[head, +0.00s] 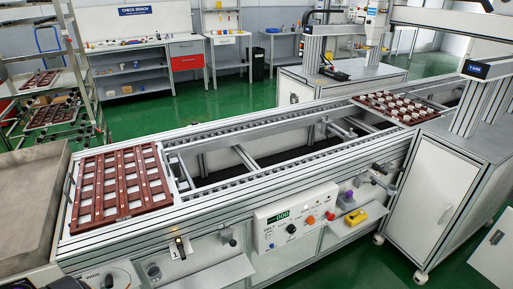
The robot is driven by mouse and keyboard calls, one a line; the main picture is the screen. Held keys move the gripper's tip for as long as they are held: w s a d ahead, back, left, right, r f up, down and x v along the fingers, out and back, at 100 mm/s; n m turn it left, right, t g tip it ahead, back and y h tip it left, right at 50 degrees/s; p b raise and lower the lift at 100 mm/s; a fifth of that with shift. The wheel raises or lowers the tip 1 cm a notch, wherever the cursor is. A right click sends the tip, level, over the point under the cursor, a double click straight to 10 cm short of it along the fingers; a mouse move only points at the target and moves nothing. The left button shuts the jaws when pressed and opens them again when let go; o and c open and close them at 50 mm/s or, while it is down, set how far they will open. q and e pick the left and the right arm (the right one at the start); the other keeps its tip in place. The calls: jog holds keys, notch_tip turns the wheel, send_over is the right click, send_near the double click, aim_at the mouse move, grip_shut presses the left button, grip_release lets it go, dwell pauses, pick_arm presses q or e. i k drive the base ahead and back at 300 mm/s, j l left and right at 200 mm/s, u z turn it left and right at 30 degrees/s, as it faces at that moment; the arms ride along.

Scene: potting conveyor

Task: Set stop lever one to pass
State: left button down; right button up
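On the conveyor's front rail, a small dark lever-like handle (180,246) with a pale plate sits below the left carrier tray. It may be stop lever one, but no label on it is readable and its setting cannot be told. A group of grey handle-like parts (383,178) is on the front side farther right. The brown carrier tray (121,187) lies on the conveyor at the left, its pockets showing pale. Neither of my gripper's fingers can be made out in the head view.
A control box (295,217) with a green display and knobs is on the conveyor front. A yellow item (356,217) lies on a small shelf right of it. Another tray (395,107) with white contents is farther along. The conveyor between the trays is empty.

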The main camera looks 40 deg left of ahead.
aim_at(232, 242)
jog(key=u, duration=1.3)
